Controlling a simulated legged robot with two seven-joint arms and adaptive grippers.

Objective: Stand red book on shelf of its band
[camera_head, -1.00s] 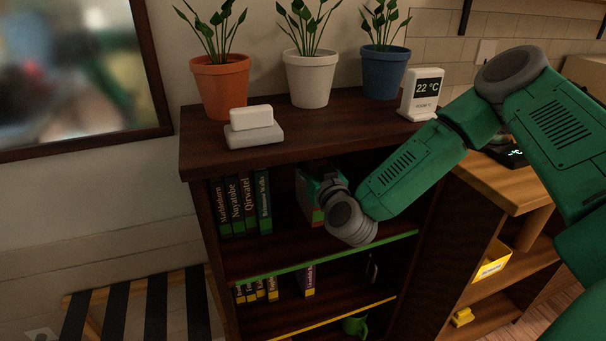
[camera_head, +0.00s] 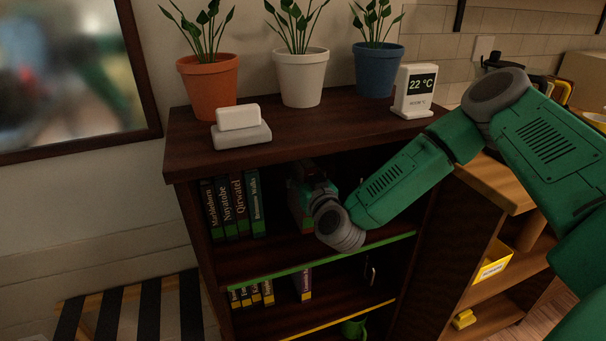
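The dark bookcase (camera_head: 190,160) has a green-edged shelf (camera_head: 330,258) and a yellow-edged shelf (camera_head: 345,318) below it. My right arm comes from the right, with its wrist in front of the green-edged compartment. My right gripper (camera_head: 312,180) is inside that compartment, mostly dark and hidden by the wrist. A greenish-grey block-like thing (camera_head: 297,204) shows beside the wrist; I cannot tell whether it is a book or whether the gripper touches it. No clearly red book can be made out. My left gripper is not in view.
Several dark books with green bases (camera_head: 234,207) stand at the green-edged shelf's left. Small books (camera_head: 252,295) and a purple book (camera_head: 304,284) stand on the shelf below. Potted plants (camera_head: 302,78), a white device (camera_head: 240,126) and a thermometer display (camera_head: 415,92) are on top.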

